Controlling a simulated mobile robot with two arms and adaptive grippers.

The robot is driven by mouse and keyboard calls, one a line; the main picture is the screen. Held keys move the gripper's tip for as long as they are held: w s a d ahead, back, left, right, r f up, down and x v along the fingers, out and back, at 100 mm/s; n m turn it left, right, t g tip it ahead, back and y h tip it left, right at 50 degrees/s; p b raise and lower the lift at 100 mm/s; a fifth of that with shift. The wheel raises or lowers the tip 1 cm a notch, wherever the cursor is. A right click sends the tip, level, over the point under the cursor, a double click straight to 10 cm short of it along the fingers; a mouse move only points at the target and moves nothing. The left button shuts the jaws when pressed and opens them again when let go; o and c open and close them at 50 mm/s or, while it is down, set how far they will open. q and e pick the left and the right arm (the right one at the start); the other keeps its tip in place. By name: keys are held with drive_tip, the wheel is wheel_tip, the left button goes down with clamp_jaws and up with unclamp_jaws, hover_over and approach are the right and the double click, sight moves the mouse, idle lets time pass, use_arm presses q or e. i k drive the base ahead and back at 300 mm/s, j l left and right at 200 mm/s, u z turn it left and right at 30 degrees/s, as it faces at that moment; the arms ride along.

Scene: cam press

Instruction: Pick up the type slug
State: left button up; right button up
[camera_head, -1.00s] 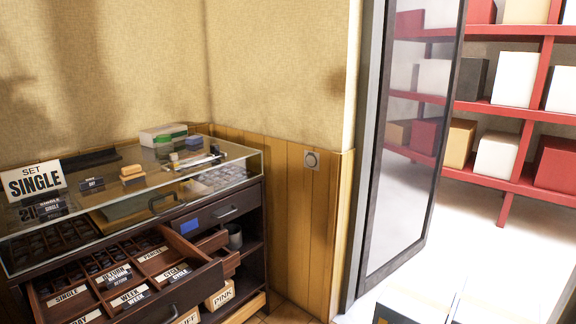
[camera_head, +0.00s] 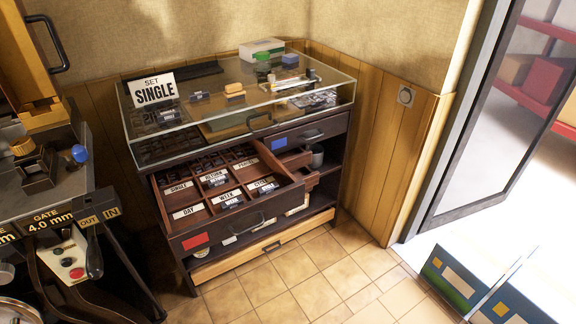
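Several small dark type slugs with pale lettering lie in the open wooden type drawer (camera_head: 212,240) of the dark cabinet. One slug (camera_head: 216,182) is in the RETURN compartment, one slug (camera_head: 232,203) in the WEEK compartment and one slug (camera_head: 267,189) in the CYCLE compartment. No slug can be made out in the SINGLE or DAY compartment. Another small dark labelled block (camera_head: 198,96) is on the glass-topped case. A white sign (camera_head: 155,90) there reads SET SINGLE. Neither of my grippers is in view.
The glass case (camera_head: 300,100) overhangs the back of the drawer. A press (camera_head: 60,215) with a GATE 4.0 mm label, levers and buttons stands at the left. Tiled floor (camera_head: 300,275) in front of the cabinet is clear. Blue-green boxes (camera_head: 455,285) and a glass door stand right.

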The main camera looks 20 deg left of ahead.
sight(174, 113)
drive_tip(key=u, duration=1.3)
